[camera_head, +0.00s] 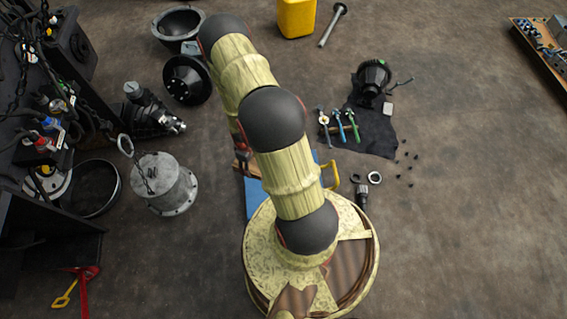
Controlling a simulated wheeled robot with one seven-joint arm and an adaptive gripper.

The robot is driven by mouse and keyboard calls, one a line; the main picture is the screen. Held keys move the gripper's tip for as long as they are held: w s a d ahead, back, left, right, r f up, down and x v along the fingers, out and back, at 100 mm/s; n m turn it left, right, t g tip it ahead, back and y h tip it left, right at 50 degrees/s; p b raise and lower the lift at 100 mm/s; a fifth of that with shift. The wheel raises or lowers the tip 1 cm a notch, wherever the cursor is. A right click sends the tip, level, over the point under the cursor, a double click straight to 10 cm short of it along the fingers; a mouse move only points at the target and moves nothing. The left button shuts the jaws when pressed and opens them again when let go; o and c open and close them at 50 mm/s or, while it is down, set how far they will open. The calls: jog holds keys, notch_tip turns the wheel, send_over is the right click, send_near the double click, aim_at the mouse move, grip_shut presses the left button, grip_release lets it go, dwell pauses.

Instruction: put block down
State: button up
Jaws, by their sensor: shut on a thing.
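My arm reaches up the picture from the round base, and its last part folds back down behind the upper links. My gripper (241,153) shows only as a small dark and red part at the left edge of the arm. It is shut on the block (239,167), which shows as a small brown, wood-like piece just below it. The arm hides most of both. I cannot tell whether the block touches the blue flat surface (253,199) below it in the picture.
A grey metal cylinder (165,184) and a dark machine part (152,112) stand to the left. A dark cloth (370,133) with tools lies to the right. A yellow container (297,17) stands at the top. The floor on the far right is mostly clear.

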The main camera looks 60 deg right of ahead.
jog(key=s+f+n, duration=0.7)
jog(key=f+n, duration=0.1)
jog(key=f, duration=0.4)
jog(key=s+f+n, duration=0.7)
jog(key=f+n, duration=0.1)
jog(key=f, duration=0.3)
jog(key=w+d+f+n+b, duration=0.2)
jog(key=w+d+f+b, duration=0.1)
jog(key=w+f, duration=0.1)
jog(key=w+d+f+n+b, duration=0.3)
jog(key=w+f, duration=0.1)
jog(key=w+d+f+n+b, duration=0.3)
jog(key=w+f, duration=0.1)
jog(key=w, duration=0.1)
jog(key=shift+d+b, duration=0.2)
jog(key=shift+b, duration=0.1)
jog(key=shift+w+d+f+b, duration=0.1)
jog(key=shift+w+f+b, duration=0.1)
jog(key=shift+b, duration=0.1)
jog(key=shift+f+b, duration=0.85)
jog(key=shift+f, duration=0.65)
jog(key=shift+f, duration=0.1)
